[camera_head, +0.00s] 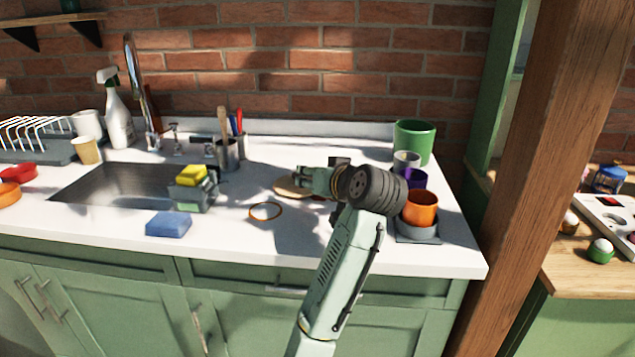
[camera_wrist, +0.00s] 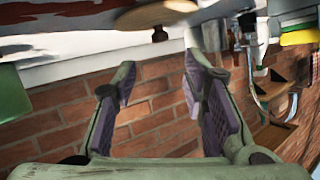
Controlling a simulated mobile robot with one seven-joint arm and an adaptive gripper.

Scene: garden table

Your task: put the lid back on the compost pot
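A large green pot (camera_head: 414,140), which looks like the compost pot, stands open-topped at the back right of the counter, by the brick wall. Part of a green pot also shows at the left edge of the wrist view (camera_wrist: 12,95). A round tan wooden lid (camera_head: 285,187) lies on the counter left of the pot, partly hidden by my gripper (camera_head: 303,177). In the wrist view the lid (camera_wrist: 150,16) shows at the top with a small dark knob (camera_wrist: 160,35). My gripper (camera_wrist: 160,65) is open and empty, its purple-padded fingers apart, with the lid beyond the fingertips.
An orange pot (camera_head: 421,207), purple cup (camera_head: 414,178) and grey-white cup (camera_head: 406,161) stand right of my wrist, near the green pot. An orange ring (camera_head: 265,211) and blue sponge (camera_head: 168,224) lie at front. A utensil holder (camera_head: 228,155) and sink (camera_head: 125,185) are left.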

